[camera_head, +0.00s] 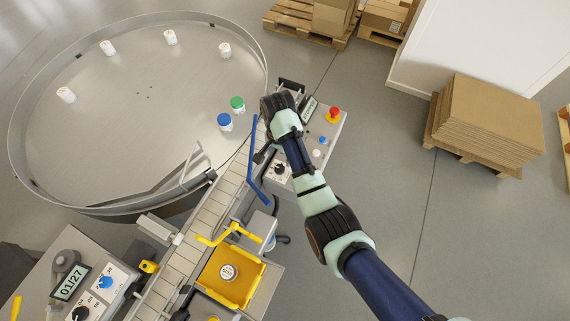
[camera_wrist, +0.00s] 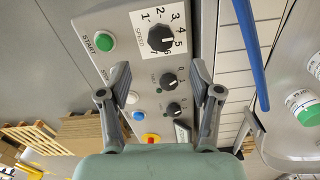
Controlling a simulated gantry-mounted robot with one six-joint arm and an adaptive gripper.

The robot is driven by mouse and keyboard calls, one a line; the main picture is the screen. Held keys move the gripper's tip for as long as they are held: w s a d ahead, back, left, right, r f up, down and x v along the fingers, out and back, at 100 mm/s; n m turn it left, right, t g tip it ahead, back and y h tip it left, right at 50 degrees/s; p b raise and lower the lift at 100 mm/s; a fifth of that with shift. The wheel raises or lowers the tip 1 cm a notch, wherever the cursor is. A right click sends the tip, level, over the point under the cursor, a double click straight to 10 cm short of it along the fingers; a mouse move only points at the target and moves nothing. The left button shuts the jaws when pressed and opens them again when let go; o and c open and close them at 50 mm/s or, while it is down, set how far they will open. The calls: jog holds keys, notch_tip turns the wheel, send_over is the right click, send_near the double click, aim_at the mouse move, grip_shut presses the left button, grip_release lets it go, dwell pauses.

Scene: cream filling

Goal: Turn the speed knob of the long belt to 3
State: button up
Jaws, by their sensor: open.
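In the head view a dark knob on a white dial (camera_head: 279,169) shows at the near end of the grey control box beside the long belt (camera_head: 213,207). My gripper (camera_wrist: 162,76) is open and empty above the panel. The speed knob lies just beyond its fingertips, apart from them. The arm partly hides the box in the head view.
The control box also carries a green start button (camera_wrist: 104,41), two smaller black knobs (camera_wrist: 169,80) (camera_wrist: 174,109), a blue button (camera_wrist: 139,116) and a red emergency stop (camera_head: 333,114). A blue guide rail (camera_head: 252,165) runs beside the belt. A round table (camera_head: 140,120) holds several containers.

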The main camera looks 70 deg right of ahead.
aim_at(279, 168)
jog(key=shift+a+f, duration=0.15)
jog(key=shift+f, duration=0.1)
notch_tip(279, 168, down, 7)
jog(key=shift+w+a+f+b, duration=0.1)
jog(key=shift+f+b, duration=0.05)
jog(key=shift+b, duration=0.55)
jog(key=c, duration=1.1)
jog(key=shift+c, duration=0.2)
jog(key=shift+n, duration=0.3)
